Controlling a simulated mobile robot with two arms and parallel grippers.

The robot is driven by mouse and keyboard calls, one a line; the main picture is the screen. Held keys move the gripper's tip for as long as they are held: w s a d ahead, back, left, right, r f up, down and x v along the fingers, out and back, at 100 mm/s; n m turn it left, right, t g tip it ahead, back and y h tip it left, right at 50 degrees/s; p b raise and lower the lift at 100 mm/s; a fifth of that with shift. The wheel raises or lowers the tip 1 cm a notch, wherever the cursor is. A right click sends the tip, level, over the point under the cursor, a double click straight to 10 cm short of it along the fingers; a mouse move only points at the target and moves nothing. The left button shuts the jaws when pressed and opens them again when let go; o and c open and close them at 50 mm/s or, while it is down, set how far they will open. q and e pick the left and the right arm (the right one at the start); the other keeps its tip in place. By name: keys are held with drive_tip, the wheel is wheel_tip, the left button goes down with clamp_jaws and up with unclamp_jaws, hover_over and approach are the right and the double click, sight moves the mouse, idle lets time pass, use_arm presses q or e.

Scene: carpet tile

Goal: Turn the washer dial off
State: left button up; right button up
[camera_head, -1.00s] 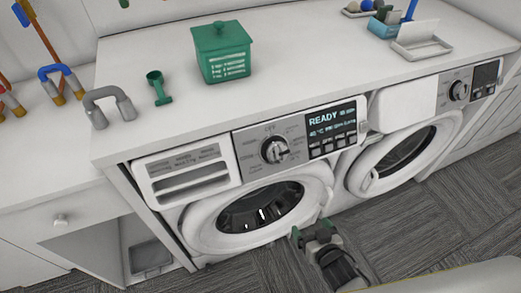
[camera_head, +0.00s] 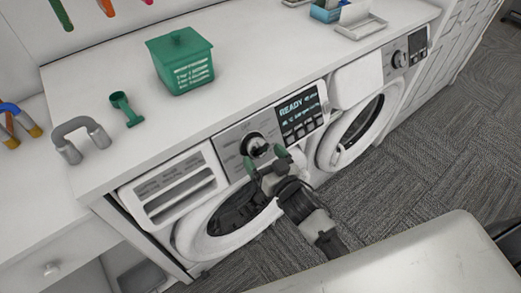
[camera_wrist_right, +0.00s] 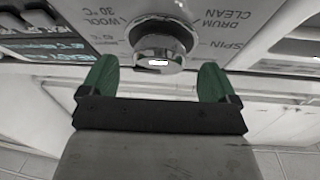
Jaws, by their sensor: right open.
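The washer dial (camera_head: 255,145) is a silver knob on the left machine's control panel, between the detergent drawer and the lit display. It also shows in the right wrist view (camera_wrist_right: 160,48), upside down, with "DRUM CLEAN", "SPIN" and "30°C" labels around it. My right gripper (camera_head: 265,160) is open just in front of and below the dial. In the wrist view its green fingertips (camera_wrist_right: 158,80) stand apart on either side of the knob, short of it, with nothing between them. Which mark the dial points at cannot be read. My left gripper is not in view.
The display (camera_head: 298,110) reads READY. The washer door (camera_head: 235,215) is behind my right arm. A second machine (camera_head: 360,125) stands at the right. On the counter (camera_head: 250,50) are a green box (camera_head: 182,62), a green scoop (camera_head: 126,108) and a grey handle-shaped item (camera_head: 80,140). Carpet floor lies in front.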

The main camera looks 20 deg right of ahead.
drive_tip(key=shift+x, duration=1)
drive_tip(key=c, duration=0.9)
